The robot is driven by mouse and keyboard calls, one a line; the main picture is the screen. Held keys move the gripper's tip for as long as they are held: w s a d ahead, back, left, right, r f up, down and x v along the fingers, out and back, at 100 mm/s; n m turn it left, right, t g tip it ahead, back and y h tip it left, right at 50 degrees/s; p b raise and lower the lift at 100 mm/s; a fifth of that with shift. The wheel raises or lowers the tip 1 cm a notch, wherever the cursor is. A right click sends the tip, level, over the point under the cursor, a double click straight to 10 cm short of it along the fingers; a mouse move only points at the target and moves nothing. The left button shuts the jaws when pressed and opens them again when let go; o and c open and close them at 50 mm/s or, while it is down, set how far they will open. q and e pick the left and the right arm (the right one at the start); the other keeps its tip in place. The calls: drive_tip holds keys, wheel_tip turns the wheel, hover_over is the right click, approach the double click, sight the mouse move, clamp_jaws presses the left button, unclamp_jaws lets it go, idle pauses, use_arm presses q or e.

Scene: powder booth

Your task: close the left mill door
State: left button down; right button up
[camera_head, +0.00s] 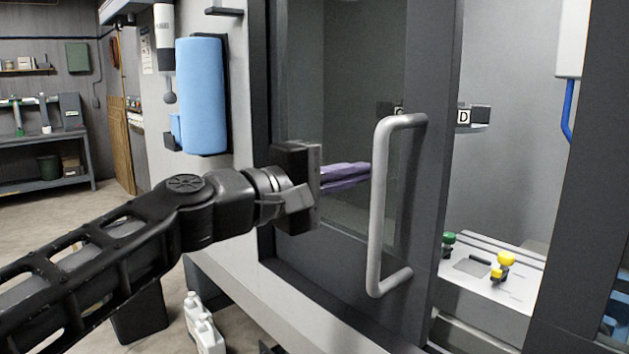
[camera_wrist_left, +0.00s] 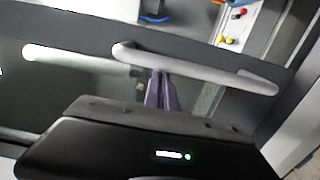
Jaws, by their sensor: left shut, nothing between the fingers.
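The left mill door (camera_head: 431,160) is a dark-framed panel with a glass window. It carries an upright grey bar handle (camera_head: 378,205), which also shows in the left wrist view (camera_wrist_left: 200,68). An open gap to the right of the door shows the mill interior. My left gripper (camera_head: 368,172) has purple fingers shut together and empty. Its fingertips are right at the left side of the handle bar in the head view; in the left wrist view the fingers (camera_wrist_left: 160,92) end at the bar. I cannot tell whether they touch it. My right gripper is not in view.
Inside the mill is a light table (camera_head: 510,290) with a yellow-topped part (camera_head: 502,265) and a green knob (camera_head: 448,240). A blue roll (camera_head: 200,95) hangs on the wall at left. White bottles (camera_head: 205,330) stand on the floor below my left arm.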

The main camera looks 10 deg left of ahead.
use_arm(q)
drive_tip(key=s+d, duration=0.5)
drive_tip(key=d, duration=0.2)
drive_tip(key=shift+s, duration=0.4)
drive_tip(key=shift+d, duration=0.1)
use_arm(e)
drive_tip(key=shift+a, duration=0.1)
